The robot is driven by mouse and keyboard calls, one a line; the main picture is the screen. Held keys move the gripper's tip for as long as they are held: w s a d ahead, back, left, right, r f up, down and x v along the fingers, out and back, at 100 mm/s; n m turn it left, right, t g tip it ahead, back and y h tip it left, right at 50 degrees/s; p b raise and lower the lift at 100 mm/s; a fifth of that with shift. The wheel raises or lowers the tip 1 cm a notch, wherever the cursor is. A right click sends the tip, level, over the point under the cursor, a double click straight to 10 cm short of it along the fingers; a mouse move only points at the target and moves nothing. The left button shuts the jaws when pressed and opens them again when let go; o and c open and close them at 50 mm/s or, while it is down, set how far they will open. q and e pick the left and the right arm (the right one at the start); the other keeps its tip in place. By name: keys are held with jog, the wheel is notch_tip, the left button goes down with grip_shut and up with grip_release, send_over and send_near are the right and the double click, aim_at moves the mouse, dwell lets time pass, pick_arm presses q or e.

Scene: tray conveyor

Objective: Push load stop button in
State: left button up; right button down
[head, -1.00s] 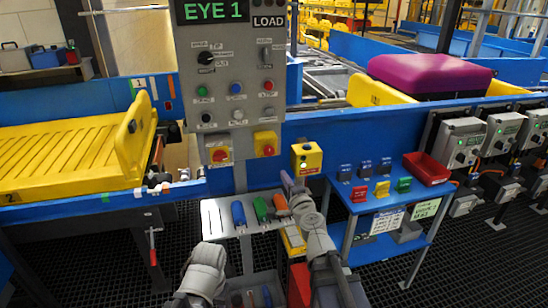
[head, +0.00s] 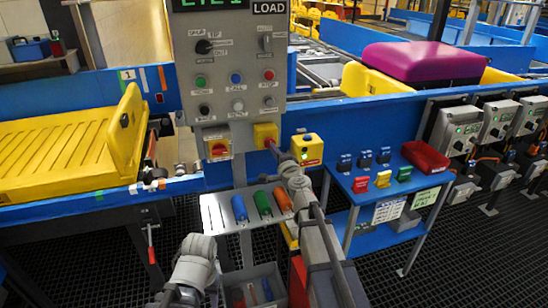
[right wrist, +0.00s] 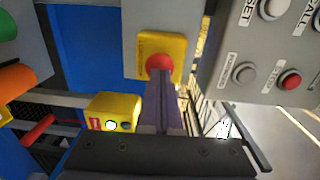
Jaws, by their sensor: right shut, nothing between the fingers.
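A yellow box with a red mushroom button (head: 268,142) hangs below the right side of the grey LOAD panel (head: 228,60). In the right wrist view the red button (right wrist: 159,62) shows on its yellow plate (right wrist: 174,42), whose label is too blurred to read surely. My right gripper (head: 276,152) is shut and empty. Its fingertips (right wrist: 160,78) are right in front of the button and cover its lower part. I cannot tell whether they touch it, or whether the button is pressed. Of my left arm only a grey part shows at the bottom left in the head view.
A red-knobbed yellow box (head: 217,143) hangs to the left, and another yellow box (head: 307,149) stands close on the right. A small red button (head: 269,75) sits on the panel. A tool shelf (head: 215,214) lies below. A blue table (head: 350,196) stands at right.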

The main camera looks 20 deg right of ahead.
jog(key=shift+w, duration=0.4)
